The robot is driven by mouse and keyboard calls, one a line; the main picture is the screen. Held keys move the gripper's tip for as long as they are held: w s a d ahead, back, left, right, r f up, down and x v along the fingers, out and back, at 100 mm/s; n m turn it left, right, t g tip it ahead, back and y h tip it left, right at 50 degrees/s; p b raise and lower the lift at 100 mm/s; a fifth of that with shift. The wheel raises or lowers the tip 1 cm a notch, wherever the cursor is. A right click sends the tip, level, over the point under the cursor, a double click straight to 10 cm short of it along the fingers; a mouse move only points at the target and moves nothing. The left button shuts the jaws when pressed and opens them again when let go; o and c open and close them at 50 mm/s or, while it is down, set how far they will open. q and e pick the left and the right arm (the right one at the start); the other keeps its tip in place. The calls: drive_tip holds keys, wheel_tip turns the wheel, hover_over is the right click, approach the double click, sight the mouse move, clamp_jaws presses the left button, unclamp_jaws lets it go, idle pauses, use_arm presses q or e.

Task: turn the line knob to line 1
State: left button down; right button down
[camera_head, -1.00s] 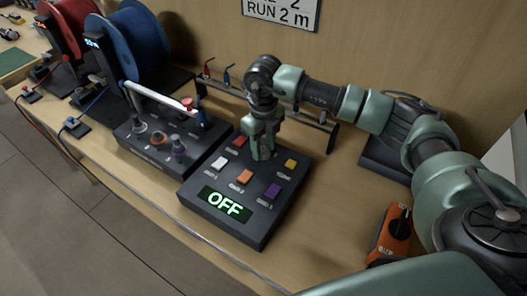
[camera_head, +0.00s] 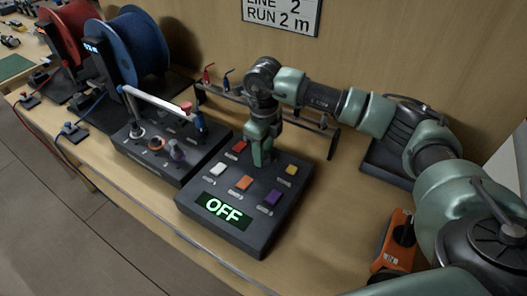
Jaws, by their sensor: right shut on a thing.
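A dark control box (camera_head: 225,233) stands on the bench in the middle, with a lit display (camera_head: 222,208) reading OFF. White, red, orange, purple and yellow labelled squares lie on its top. My right gripper (camera_head: 261,160) points down at the box's upper middle, between the red square (camera_head: 238,147) and the yellow square (camera_head: 291,169). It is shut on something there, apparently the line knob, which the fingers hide. I cannot see which way the knob points. My left gripper is not in view.
Left of the box stands another dark box (camera_head: 150,165) with several knobs and a raised pale bar (camera_head: 160,102). Red (camera_head: 68,45) and blue (camera_head: 135,45) reels stand beyond. A low rail (camera_head: 295,120) runs behind the gripper. An orange device (camera_head: 393,245) lies at right.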

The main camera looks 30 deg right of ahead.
drive_tip(key=c, duration=0.9)
unclamp_jaws()
wheel_tip(320, 180, up, 8)
drive_tip(key=shift+f+b, duration=0.1)
drive_tip(key=shift+b, duration=0.45)
